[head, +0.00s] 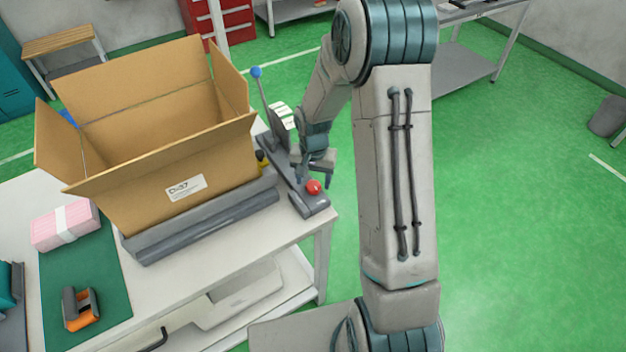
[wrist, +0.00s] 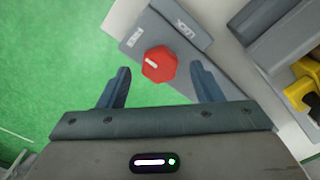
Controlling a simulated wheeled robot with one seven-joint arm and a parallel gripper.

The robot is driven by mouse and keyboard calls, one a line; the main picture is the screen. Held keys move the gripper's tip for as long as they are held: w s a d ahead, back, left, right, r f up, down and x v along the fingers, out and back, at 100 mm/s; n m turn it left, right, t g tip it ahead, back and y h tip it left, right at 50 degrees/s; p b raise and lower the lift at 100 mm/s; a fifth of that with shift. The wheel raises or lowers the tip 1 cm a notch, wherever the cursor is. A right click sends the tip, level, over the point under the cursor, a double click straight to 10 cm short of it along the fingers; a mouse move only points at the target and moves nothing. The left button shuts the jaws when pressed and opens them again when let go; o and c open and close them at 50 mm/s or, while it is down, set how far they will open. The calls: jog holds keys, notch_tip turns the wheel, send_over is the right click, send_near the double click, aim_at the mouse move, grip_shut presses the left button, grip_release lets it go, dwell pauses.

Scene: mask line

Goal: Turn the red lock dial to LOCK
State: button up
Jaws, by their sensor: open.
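The red lock dial (head: 313,187) sits on the front end of a grey base plate (head: 312,204) at the table's right edge. My gripper (head: 318,174) is open just above and behind the dial. In the wrist view my gripper's fingers (wrist: 160,84) stand apart, one on each side of the dial's near side. I cannot tell whether they touch it.
A large open cardboard box (head: 190,160) stands on the white table (head: 200,268) left of the plate. A grey bar (head: 205,225) lies along its front. A blue-knobbed lever (head: 256,73) rises behind. Yellow hardware (wrist: 302,85) is near.

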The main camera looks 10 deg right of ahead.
jog(key=shift+f, duration=0.8)
jog(key=c, duration=1)
